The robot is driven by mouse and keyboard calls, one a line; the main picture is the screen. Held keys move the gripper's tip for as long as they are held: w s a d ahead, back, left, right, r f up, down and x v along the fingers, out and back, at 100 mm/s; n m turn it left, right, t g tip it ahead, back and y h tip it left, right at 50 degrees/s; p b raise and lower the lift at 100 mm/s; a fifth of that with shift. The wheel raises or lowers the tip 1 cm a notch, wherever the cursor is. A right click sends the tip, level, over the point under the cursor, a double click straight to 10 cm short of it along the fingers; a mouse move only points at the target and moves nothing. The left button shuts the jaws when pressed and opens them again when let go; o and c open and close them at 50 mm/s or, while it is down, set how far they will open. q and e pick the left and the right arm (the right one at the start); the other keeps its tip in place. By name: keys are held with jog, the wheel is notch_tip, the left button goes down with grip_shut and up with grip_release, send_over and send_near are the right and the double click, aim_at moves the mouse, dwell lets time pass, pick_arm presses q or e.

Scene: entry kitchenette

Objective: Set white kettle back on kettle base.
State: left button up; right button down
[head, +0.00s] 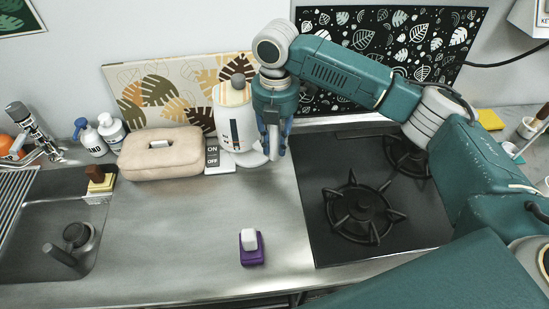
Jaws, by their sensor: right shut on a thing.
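The white kettle (233,130) with a striped wooden-looking lid and a round grey-brown knob stands upright near the back wall, left of the stove. A flat white piece that looks like the kettle base (252,160) shows under and in front of the kettle. I cannot tell whether the kettle rests on it or is slightly above it. My right gripper (275,145) points down at the kettle's right side and is shut on it, likely at the handle, which the gripper hides. My left gripper is not in view.
A black stove (322,240) with burners lies to the right. An ON/OFF plate (212,156) and a beige tissue box (160,165) are left of the kettle. A purple holder with a white block (252,252) stands in front. The sink (40,230) is far left.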

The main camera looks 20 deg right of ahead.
aim_at(275, 130)
notch_tip(275, 130, down, 3)
jog(key=shift+w+a+f, duration=0.1)
jog(key=shift+a+f, duration=0.05)
jog(key=shift+f, duration=0.05)
notch_tip(275, 130, down, 4)
jog(key=shift+f+p, duration=0.1)
jog(key=shift+p, duration=0.5)
jog(key=c, duration=1.5)
grip_release()
jog(key=shift+f, duration=0.1)
jog(key=shift+c, duration=0.2)
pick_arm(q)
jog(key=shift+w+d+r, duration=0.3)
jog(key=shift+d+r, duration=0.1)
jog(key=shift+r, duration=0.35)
pick_arm(e)
jog(key=shift+o, duration=0.4)
jog(key=shift+s, duration=0.2)
jog(key=shift+w+r, duration=0.1)
jog(key=shift+r, duration=0.25)
notch_tip(275, 130, up, 12)
jog(key=b, duration=0.3)
jog(key=shift+f, duration=0.25)
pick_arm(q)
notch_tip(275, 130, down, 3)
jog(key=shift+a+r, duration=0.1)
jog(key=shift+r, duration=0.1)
